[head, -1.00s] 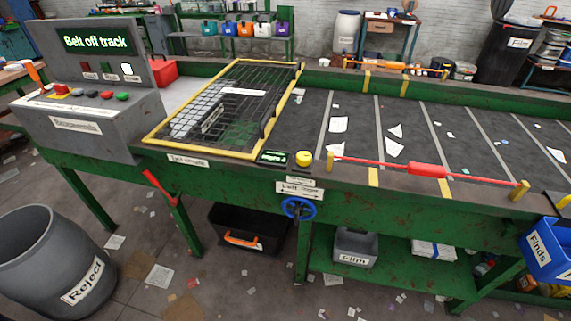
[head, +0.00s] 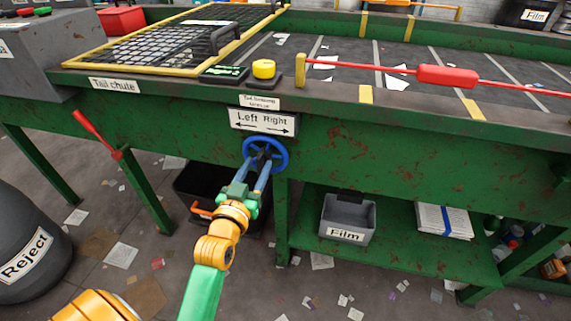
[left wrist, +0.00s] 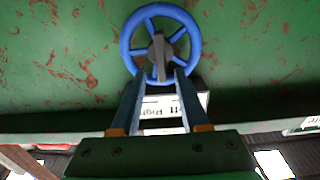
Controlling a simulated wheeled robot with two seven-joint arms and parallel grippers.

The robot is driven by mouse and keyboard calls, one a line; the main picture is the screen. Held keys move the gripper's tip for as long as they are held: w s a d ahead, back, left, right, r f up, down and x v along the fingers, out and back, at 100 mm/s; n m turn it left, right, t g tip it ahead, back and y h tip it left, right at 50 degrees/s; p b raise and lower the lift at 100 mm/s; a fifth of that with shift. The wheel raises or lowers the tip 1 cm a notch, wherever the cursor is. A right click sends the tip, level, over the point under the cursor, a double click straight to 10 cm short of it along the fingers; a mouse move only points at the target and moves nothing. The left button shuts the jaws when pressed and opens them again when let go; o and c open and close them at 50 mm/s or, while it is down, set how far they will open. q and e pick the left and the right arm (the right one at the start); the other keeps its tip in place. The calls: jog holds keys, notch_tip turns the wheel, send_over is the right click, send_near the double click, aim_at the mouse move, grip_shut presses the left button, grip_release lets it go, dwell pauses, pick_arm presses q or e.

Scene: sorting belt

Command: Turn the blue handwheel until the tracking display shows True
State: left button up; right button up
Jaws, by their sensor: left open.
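The blue handwheel (head: 265,155) is on the green front side of the belt frame, under a "Left Right" sign with a two-way arrow (head: 263,121). My left gripper (head: 262,168) is open, its two fingers pointing at the wheel's lower middle. In the left wrist view the handwheel (left wrist: 160,42) shows whole with a grey hub, and the fingertips of my left gripper (left wrist: 155,80) are apart at its rim near the hub. I cannot tell whether they touch it. A small dark display (head: 224,72) with green text sits on the ledge above; its text is too small to read.
A yellow button (head: 264,69) stands beside the display. A red lever (head: 98,134) sticks out at the left. A black bin (head: 190,184) stands below, and a grey "Film" bin (head: 347,218) is on the lower shelf (head: 400,250). A "Reject" barrel (head: 30,235) is at left.

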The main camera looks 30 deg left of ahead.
aim_at(262, 153)
pick_arm(q)
jog(key=x, duration=0.6)
jog(key=shift+w+a+r, duration=0.15)
jog(key=shift+w, duration=0.15)
grip_shut()
